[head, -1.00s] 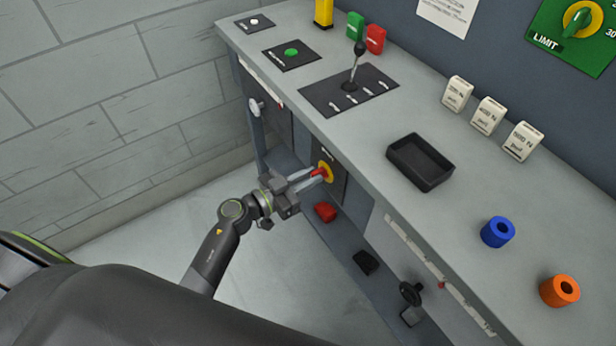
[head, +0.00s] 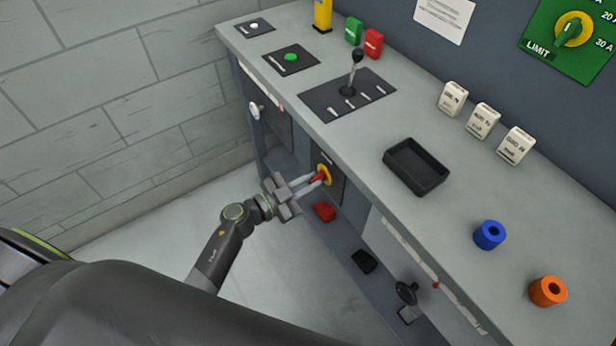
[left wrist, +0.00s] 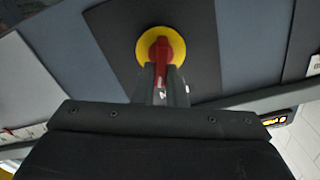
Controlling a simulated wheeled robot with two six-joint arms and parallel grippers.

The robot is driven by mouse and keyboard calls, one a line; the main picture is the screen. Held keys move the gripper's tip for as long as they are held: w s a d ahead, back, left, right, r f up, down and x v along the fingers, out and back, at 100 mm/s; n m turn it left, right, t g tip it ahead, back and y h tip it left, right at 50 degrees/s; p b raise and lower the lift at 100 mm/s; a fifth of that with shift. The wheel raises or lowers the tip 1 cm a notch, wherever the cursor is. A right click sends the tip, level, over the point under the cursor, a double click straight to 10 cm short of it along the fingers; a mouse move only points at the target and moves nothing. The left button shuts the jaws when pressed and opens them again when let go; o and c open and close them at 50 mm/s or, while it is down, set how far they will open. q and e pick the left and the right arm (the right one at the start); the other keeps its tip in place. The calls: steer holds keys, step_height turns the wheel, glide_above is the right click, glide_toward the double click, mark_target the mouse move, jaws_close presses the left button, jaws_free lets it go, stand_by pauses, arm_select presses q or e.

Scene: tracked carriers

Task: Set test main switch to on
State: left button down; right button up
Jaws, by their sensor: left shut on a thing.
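The main switch is a red handle (head: 318,177) on a round yellow disc (head: 327,171), set in a dark plate on the front of the bench. My left gripper (head: 312,180) reaches it from the left, with its fingers shut on the red handle. In the left wrist view the yellow disc (left wrist: 146,47) is at top centre, and the red handle (left wrist: 161,48) runs down between the two fingers (left wrist: 162,75). The fingers hide the handle's lower part. The switch's label is too small to read. My right gripper is not in view.
Below the switch are a red pedal (head: 324,211) and a black one (head: 364,261). Floor left of the bench is clear.

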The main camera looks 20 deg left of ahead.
arm_select(q)
steer(key=shift+d+m, duration=0.1)
steer(key=shift+m, duration=0.9)
steer(key=m, duration=0.4)
steer(key=shift+s+d+f+m+p, duration=0.1)
steer(key=shift+s+f+m+p, duration=0.1)
steer(key=shift+m+p, duration=0.15)
steer(key=m, duration=0.4)
steer(key=shift+d+f+b, duration=0.1)
steer(key=shift+f+b, duration=0.15)
steer(key=shift+b, duration=0.05)
steer(key=shift+f+m+b, duration=0.1)
steer(key=shift+m+b, duration=0.2)
steer(key=shift+m, duration=0.95)
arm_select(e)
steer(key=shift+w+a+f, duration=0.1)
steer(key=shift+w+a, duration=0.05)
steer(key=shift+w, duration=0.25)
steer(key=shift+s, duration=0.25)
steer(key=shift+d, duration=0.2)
arm_select(q)
steer(key=c, duration=1.5)
jaws_free()
